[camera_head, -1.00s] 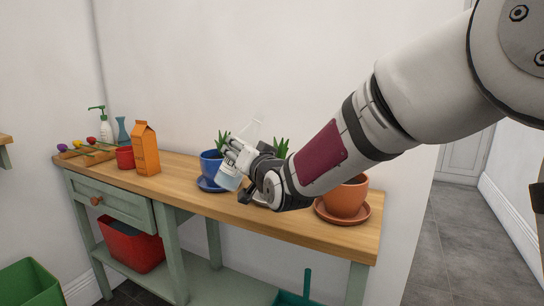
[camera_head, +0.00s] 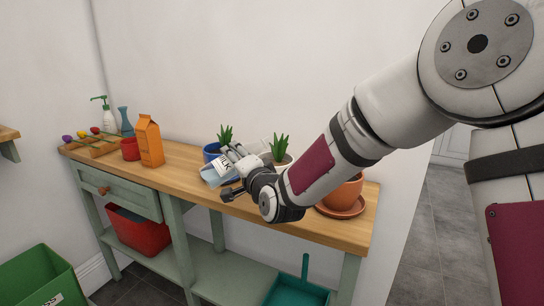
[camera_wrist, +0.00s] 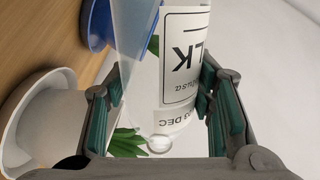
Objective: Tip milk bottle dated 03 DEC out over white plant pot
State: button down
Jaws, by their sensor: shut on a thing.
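In the wrist view the bottle (camera_wrist: 178,60) shows the label upside down, with "3 DEC" legible. My gripper (camera_head: 238,164) is shut around the bottle, a finger on each side in the wrist view (camera_wrist: 158,110). The bottle is strongly tilted, near level, above the bench front. The white plant pot (camera_head: 284,161) holds a spiky green plant and stands just behind and right of my gripper; my wrist partly hides it. I cannot see any liquid leaving the bottle.
A blue pot (camera_head: 211,151) with a plant stands behind the bottle. A terracotta pot (camera_head: 343,192) on a saucer is at right, partly behind my arm. An orange carton (camera_head: 150,142) and a red cup (camera_head: 130,149) stand left. The bench top (camera_head: 190,168) between is clear.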

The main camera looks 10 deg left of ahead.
jog(key=shift+s+a+r+m, duration=0.1)
jog(key=shift+r+m, duration=0.1)
jog(key=shift+m, duration=0.2)
jog(key=shift+f+m, duration=0.15)
jog(key=shift+m, duration=0.65)
jog(key=shift+r+m, duration=0.3)
jog(key=shift+r, duration=0.4)
jog(key=shift+r+m+y+p, duration=0.3)
jog(key=shift+r+m+p, duration=0.5)
jog(key=shift+r+m, duration=0.55)
dwell(4.8)
